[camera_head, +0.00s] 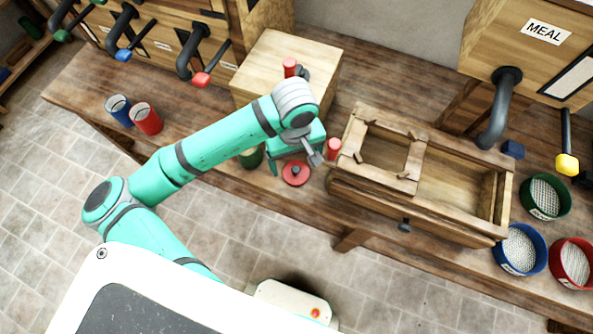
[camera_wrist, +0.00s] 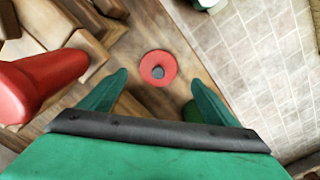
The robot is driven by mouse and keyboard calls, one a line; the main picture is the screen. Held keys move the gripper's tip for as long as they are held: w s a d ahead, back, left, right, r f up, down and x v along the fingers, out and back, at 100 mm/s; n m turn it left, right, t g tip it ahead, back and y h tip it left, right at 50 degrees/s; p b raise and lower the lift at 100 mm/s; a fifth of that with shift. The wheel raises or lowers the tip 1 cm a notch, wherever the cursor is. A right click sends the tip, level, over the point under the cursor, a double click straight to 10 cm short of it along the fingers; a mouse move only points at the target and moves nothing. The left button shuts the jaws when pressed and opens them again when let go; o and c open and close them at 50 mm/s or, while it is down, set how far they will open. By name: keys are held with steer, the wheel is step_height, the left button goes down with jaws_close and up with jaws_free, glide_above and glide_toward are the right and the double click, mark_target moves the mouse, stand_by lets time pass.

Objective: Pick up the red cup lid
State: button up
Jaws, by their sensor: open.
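The red cup lid (camera_head: 295,174) is a flat red disc with a small dark knob in its centre. It lies flat on the wooden bench near the front edge. In the wrist view the lid (camera_wrist: 163,59) appears just beyond and between my two green fingertips. My gripper (camera_wrist: 158,78) is open and empty, with its fingers apart on either side of the line to the lid. In the head view my gripper (camera_head: 284,160) hangs just behind the lid, partly hidden by my arm. No contact with the lid shows.
A red upright piece (camera_head: 333,149) stands right of the lid, beside a wooden drawer frame (camera_head: 345,187). A green cup (camera_head: 251,158) is partly hidden behind my arm. Blue (camera_head: 118,110) and red (camera_head: 147,119) cups stand left. A wooden box (camera_head: 280,48) stands behind.

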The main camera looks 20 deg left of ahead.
mark_target(296, 169)
steer(key=shift+w+f, duration=0.2)
steer(key=shift+f, duration=2.95)
steer(key=c, duration=1.1)
